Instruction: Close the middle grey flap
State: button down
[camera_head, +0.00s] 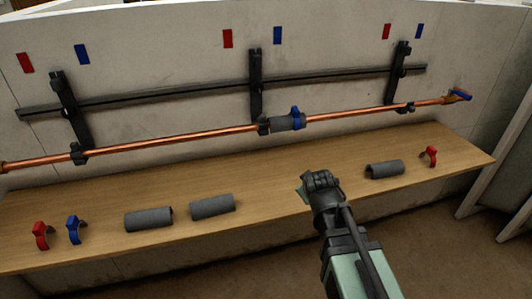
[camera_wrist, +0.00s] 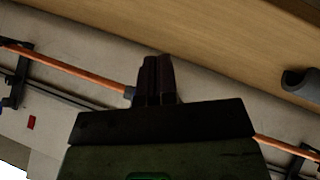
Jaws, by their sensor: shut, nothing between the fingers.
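A grey sleeve (camera_head: 283,123) sits around the middle of the copper pipe (camera_head: 190,137), with a blue clip (camera_head: 296,117) on its right part. I cannot tell whether its flap is open or shut. My gripper (camera_head: 318,184) is in front of and below the sleeve, over the wooden shelf, apart from the pipe. Its fingers are shut and empty; they also show in the wrist view (camera_wrist: 153,78). There they hide the middle of the copper pipe (camera_wrist: 75,70), and only a small grey end shows beside them.
Grey half-shells (camera_head: 149,219) (camera_head: 213,207) (camera_head: 384,169) lie on the wooden shelf (camera_head: 110,197). Red clips (camera_head: 41,236) (camera_head: 430,156) and a blue clip (camera_head: 73,230) stand near its ends. Black brackets (camera_head: 256,88) hold the pipe. A blue-handled valve (camera_head: 459,96) ends it at right.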

jog(key=w+a+n+t+b, duration=0.1)
jog(key=w+a+f+n+t+y+b, duration=0.1)
jog(key=w+a+n+t, duration=0.1)
jog(key=w+a+f+n+t+b, duration=0.1)
jog(key=w, duration=0.1)
jog(key=shift+w+a+f+n+y, duration=0.15)
jog(key=shift+w+a+n+y, duration=0.05)
jog(key=shift+n+y, duration=0.1)
notch_tip(320, 180, up, 3)
jog(key=w+a+n+t+y+b, duration=0.1)
jog(key=w+a+n+t+y, duration=0.1)
jog(key=a+n+t, duration=0.15)
jog(key=n+t+y, duration=0.3)
jog(key=n+y, duration=0.1)
jog(key=n, duration=0.3)
send_near(264, 118)
jog(key=shift+m, duration=0.35)
jog(key=p+x, duration=0.3)
jog(key=x, duration=0.4)
jog(key=shift+w+a, duration=0.1)
jog(key=shift+w, duration=0.1)
jog(key=shift+w+a+r+p, duration=0.3)
jog(key=shift+w+r, duration=0.25)
jog(key=shift+w, duration=0.2)
